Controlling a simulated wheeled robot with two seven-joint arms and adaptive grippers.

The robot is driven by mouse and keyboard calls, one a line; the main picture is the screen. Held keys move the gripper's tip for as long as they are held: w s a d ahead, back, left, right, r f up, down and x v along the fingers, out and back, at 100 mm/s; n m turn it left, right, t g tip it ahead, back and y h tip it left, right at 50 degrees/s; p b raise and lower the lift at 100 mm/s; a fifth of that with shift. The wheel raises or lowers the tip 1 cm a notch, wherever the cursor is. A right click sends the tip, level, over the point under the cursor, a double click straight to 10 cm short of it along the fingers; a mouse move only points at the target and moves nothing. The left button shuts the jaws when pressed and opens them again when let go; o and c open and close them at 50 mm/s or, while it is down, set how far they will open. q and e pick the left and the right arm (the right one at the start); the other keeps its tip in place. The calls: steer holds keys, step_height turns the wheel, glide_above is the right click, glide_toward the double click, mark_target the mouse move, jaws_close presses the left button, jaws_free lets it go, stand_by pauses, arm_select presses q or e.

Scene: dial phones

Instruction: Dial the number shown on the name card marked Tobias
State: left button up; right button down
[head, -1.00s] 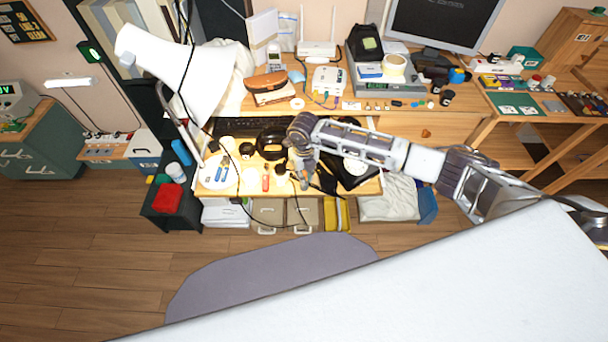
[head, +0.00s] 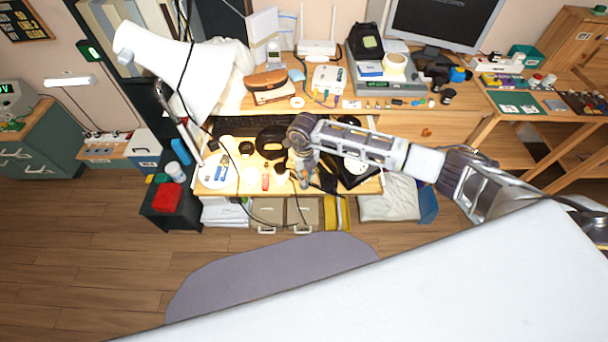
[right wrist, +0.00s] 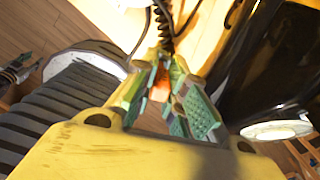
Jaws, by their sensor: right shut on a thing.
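My right gripper (head: 305,180) reaches down over the front of the lit desk in the head view. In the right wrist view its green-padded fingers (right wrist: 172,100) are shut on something. A small orange-red patch (right wrist: 160,82) shows between them, but I cannot make out what is held. A black item with a pale disc (head: 355,167), possibly the phone, lies just right of the gripper, partly behind my arm. A glossy black body (right wrist: 265,70) and a coiled cord (right wrist: 165,22) show in the wrist view. No name card reading Tobias is legible. My left gripper is not in view.
A white lamp (head: 178,70) leans over the desk's left side, with cables hanging near it. A red item (head: 266,182) and a white plate (head: 217,175) lie left of the gripper. Boxes and a router (head: 317,40) crowd the back shelf.

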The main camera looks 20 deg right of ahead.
steer(key=shift+f+b, duration=0.6)
steer(key=shift+f, duration=0.25)
stand_by(0.4)
steer(key=c, duration=1.4)
jaws_free()
steer(key=shift+o, duration=0.2)
steer(key=shift+r, duration=0.15)
steer(key=shift+r, duration=5.9)
step_height(320, 180, up, 9)
steer(key=p, duration=0.9)
steer(key=shift+r+p, duration=0.5)
steer(key=shift+p, duration=0.05)
